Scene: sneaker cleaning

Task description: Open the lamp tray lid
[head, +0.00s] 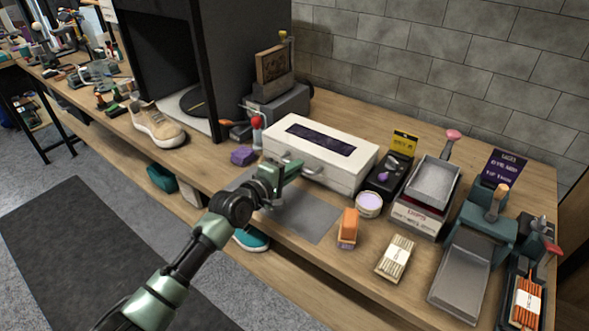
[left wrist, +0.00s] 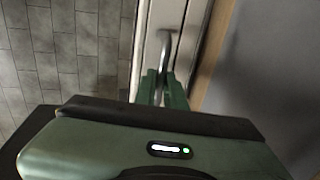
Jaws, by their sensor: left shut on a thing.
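The lamp tray is a white box (head: 352,178) with a dark window in its top lid (head: 296,123). It stands on the bench and the lid looks closed. Metal handles show on its front, one of them a right-hand handle (head: 313,172). My left gripper (head: 290,170) is at the box's front, shut at the left-hand handle. In the left wrist view, the green fingers (left wrist: 163,88) close around a curved metal handle (left wrist: 165,48) on the white box front (left wrist: 148,45). The fingers hide part of this handle. My right gripper is not in view.
A grey mat (head: 312,218) lies in front of the box. A purple block (head: 243,155) and a red-topped bottle (head: 256,128) stand left. A lilac tub (head: 369,204), an orange brush (head: 348,226) and metal trays (head: 433,183) crowd the right. A brick wall is behind.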

